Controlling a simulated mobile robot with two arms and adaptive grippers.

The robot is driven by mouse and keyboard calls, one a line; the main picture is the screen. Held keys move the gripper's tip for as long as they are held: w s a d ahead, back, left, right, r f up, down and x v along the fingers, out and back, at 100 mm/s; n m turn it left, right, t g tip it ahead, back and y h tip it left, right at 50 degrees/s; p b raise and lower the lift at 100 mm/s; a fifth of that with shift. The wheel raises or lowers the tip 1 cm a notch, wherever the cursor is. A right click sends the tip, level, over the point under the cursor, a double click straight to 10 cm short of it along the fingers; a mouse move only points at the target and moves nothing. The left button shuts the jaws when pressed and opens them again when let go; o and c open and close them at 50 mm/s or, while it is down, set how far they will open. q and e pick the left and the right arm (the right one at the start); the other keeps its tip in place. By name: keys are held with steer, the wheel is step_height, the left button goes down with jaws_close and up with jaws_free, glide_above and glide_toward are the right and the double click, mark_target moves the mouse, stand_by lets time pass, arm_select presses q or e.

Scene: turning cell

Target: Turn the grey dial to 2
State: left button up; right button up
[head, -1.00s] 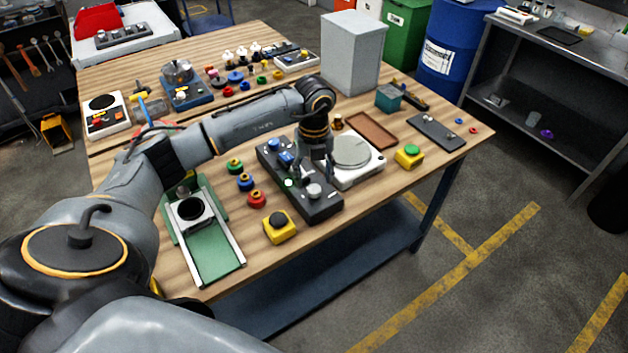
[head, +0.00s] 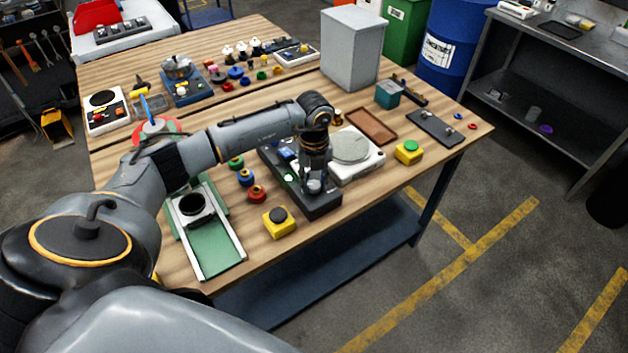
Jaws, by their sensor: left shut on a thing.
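A dark control box (head: 318,208) lies on the wooden table, with a blue knob or button toward its far end. The grey dial (head: 315,187) is at the box's near end and is mostly hidden by my gripper. My left gripper (head: 314,182) points down over this end, its fingers closed around the dial. The dial's marks and the number it points to are too small and covered to read. My right gripper is not in view.
A white round-plate device (head: 368,167) stands close to the right of the box. A yellow box with a black button (head: 280,222) is in front. Green, blue and red (head: 257,194) round pieces stand to the left. The table's front right edge is near.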

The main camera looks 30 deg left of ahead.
arm_select(q)
steer(key=shift+f+m+b, duration=0.15)
steer(key=shift+m+b, duration=1.05)
steer(key=m+b, duration=0.2)
steer(key=shift+m, duration=0.3)
steer(key=m+b, duration=0.3)
steer(key=shift+m+b, duration=1)
steer(key=shift+m, duration=0.9)
steer(key=shift+r, duration=0.2)
steer(key=o, duration=1.1)
steer(key=shift+o, duration=0.2)
